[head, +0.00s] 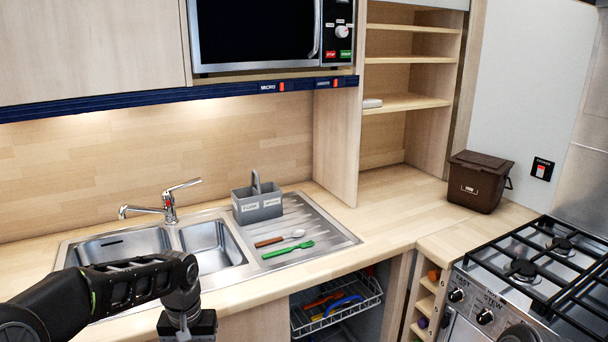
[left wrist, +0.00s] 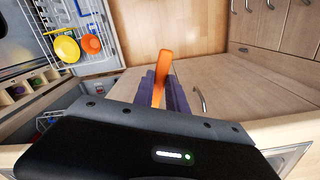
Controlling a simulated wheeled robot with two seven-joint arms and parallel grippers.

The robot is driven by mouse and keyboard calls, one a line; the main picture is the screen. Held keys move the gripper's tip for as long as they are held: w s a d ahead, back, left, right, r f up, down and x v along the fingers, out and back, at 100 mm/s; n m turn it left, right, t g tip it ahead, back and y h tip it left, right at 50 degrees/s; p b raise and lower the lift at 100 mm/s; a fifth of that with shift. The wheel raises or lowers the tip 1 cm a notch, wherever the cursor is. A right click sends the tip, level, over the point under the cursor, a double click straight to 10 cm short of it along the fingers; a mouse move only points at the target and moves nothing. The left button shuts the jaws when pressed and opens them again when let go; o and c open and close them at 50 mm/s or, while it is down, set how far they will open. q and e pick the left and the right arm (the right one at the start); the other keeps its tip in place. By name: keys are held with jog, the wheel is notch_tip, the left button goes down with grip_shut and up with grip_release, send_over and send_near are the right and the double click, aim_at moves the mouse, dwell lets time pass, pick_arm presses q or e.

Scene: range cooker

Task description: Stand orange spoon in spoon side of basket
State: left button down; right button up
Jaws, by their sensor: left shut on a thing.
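My left gripper (left wrist: 162,92) is shut on the orange spoon (left wrist: 163,66) in the left wrist view. A long orange part sticks up between the dark fingers; the rest of the spoon is hidden by the gripper. In the head view my left arm comes in at the lower left, and its fingers and the spoon are below the picture edge. My right gripper is not in view.
A brown-handled spoon (head: 280,239) and a green fork (head: 288,250) lie on the drainboard (head: 325,240) in front of the basket. The tap (head: 168,205) rises left of it. A wire rack (head: 335,312) with coloured items is below the counter. A brown bin (head: 478,182) stands right.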

pick_arm(q)
jog(key=shift+m, duration=0.7)
jog(key=d, duration=0.5)
jog(key=shift+s+d+r, duration=0.2)
jog(key=shift+r, duration=0.2)
